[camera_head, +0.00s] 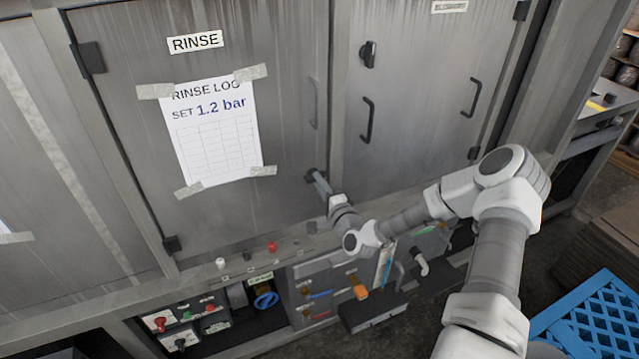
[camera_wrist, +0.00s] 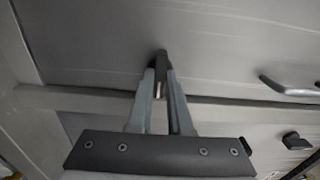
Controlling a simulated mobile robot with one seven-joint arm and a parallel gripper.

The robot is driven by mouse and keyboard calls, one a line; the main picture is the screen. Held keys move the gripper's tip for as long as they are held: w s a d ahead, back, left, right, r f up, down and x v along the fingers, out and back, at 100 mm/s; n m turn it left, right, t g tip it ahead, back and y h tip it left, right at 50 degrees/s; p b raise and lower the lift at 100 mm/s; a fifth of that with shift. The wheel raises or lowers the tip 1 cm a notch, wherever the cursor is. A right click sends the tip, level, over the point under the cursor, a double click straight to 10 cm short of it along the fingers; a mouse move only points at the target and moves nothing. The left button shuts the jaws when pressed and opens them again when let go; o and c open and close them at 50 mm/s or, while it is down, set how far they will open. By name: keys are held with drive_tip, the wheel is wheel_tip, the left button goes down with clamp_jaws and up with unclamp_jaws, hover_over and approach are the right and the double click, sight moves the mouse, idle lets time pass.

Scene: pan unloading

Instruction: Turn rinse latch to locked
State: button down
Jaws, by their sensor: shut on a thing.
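The rinse latch (camera_head: 309,174) is a small dark lever low on the right side of the grey rinse door (camera_head: 285,60), near the frame between two doors. My gripper (camera_head: 318,180) reaches it from the lower right. In the wrist view, both fingers of my gripper (camera_wrist: 160,88) close on the dark latch (camera_wrist: 161,62), whose end sticks out above the fingertips. The fingers hide part of the latch, and I cannot tell its exact angle.
A grey handle (camera_head: 315,102) stands above the latch. The right door has another dark latch (camera_head: 368,54) and a black handle (camera_head: 367,120). Below is a ledge with small knobs, a blue valve wheel (camera_head: 266,300) and control panels. A blue crate (camera_head: 590,315) stands at lower right.

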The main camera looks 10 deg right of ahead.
drive_tip(key=shift+b, duration=0.3)
drive_tip(key=n+b, duration=1.7)
drive_tip(key=b, duration=0.3)
drive_tip(key=shift+f+n+b, duration=0.1)
drive_tip(key=shift+n+b, duration=0.3)
drive_tip(key=c, duration=0.8)
unclamp_jaws()
drive_tip(key=shift+c, duration=0.2)
